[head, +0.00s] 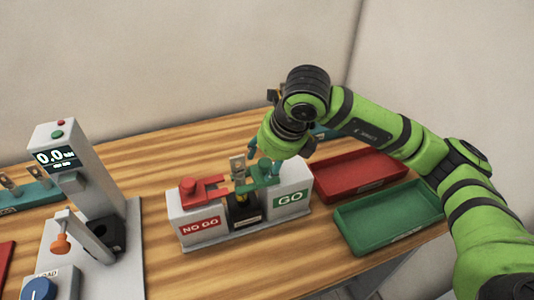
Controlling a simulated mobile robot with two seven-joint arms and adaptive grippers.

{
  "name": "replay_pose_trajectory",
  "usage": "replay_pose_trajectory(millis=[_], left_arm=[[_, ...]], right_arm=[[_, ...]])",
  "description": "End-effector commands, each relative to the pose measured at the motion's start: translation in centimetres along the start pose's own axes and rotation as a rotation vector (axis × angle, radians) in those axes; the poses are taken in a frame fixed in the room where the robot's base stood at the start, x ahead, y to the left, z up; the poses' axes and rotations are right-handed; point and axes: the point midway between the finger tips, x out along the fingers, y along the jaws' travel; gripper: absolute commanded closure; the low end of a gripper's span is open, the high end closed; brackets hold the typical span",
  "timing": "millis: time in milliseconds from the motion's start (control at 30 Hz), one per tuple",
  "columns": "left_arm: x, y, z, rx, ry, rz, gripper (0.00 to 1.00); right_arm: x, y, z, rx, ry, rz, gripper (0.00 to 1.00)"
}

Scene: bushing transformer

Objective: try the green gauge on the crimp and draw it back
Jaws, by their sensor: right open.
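The green gauge (262,181) is at the inner top edge of the grey GO block (292,196), with its prongs pointing left toward the crimp. The crimp, a metal lug (237,167), stands upright in a dark holder (243,213) between the GO and NO GO blocks. I cannot tell whether the gauge touches it. My right gripper (268,166) is open, pointing down right over the green gauge. Its wrist hides part of the area behind. The red gauge (203,189) rests on the NO GO block (200,226). My left gripper is not in view.
A red tray (351,174) and a green tray (390,216) lie to the right, both empty where visible. A grey tester (76,175) reading 0.0 stands at the left, with a teal rack (37,195) of lugs behind it. Bare wood lies between tester and gauge stand.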

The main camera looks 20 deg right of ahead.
Motion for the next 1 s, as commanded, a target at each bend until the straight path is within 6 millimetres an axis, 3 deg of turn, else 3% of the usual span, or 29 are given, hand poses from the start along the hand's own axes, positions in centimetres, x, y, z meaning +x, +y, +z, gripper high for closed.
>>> replay_pose_trajectory(millis=[267, 400, 633, 1000], left_arm=[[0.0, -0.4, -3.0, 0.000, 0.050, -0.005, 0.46], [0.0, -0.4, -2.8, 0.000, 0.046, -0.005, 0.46], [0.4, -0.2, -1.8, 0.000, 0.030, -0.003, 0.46], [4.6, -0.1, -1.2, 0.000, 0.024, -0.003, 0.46]], right_arm=[[0.3, 0.0, 0.0, -0.001, 0.000, 0.000, 0.46], [0.2, 0.0, 0.0, -0.001, 0.000, 0.000, 1.00], [0.4, -0.3, -0.1, 0.001, -0.002, -0.002, 1.00], [-0.2, -4.7, -1.8, 0.003, -0.005, -0.004, 1.00]])
